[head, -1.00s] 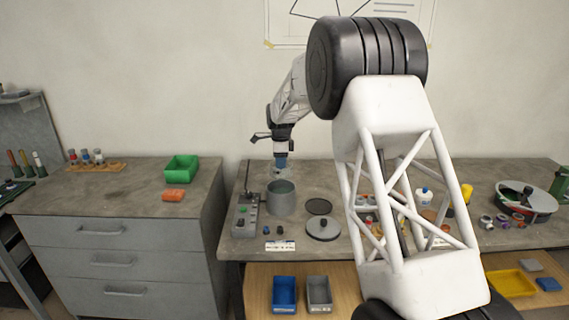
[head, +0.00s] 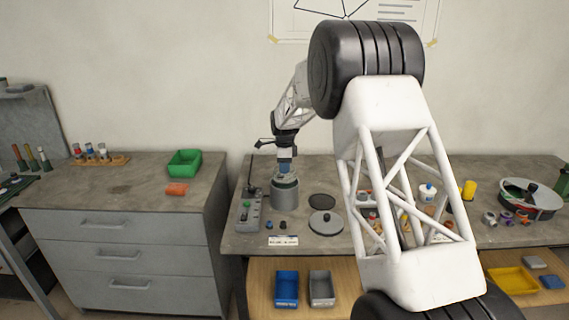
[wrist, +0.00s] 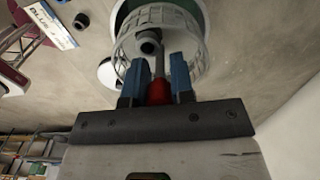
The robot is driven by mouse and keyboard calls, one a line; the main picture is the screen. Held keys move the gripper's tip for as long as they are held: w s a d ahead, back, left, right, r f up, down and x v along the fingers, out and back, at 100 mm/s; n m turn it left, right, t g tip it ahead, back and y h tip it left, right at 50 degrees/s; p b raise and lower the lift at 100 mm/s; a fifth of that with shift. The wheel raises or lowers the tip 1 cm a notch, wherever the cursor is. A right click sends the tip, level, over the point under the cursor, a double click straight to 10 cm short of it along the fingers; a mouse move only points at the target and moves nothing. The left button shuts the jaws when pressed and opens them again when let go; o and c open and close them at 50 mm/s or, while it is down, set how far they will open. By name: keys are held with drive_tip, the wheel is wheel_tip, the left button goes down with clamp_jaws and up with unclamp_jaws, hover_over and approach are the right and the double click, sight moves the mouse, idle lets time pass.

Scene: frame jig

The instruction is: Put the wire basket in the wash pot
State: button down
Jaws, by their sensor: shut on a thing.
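The wire basket (wrist: 172,18) hangs from my gripper (wrist: 156,78) in the wrist view. The blue fingers are shut on its upright handle, which has a red grip (wrist: 158,92). In the head view my gripper (head: 286,166) is directly over the grey wash pot (head: 285,197) on the bench. The basket is at the pot's mouth there, and I cannot tell how deep it sits. In the wrist view part of the pot's rim curves behind the basket.
A control box (head: 246,214) with buttons stands just left of the pot. A round lid (head: 326,223) with a black knob and a dark disc (head: 322,201) lie to the right. Small dark knobs and a label card (head: 283,240) are in front.

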drive_tip(key=shift+f, duration=0.35)
drive_tip(key=shift+f, duration=5)
idle(0.6)
drive_tip(key=c, duration=0.9)
unclamp_jaws()
drive_tip(key=shift+c, duration=0.4)
drive_tip(key=shift+c, duration=1.2)
drive_tip(key=shift+r, duration=0.15)
drive_tip(key=shift+r, duration=0.5)
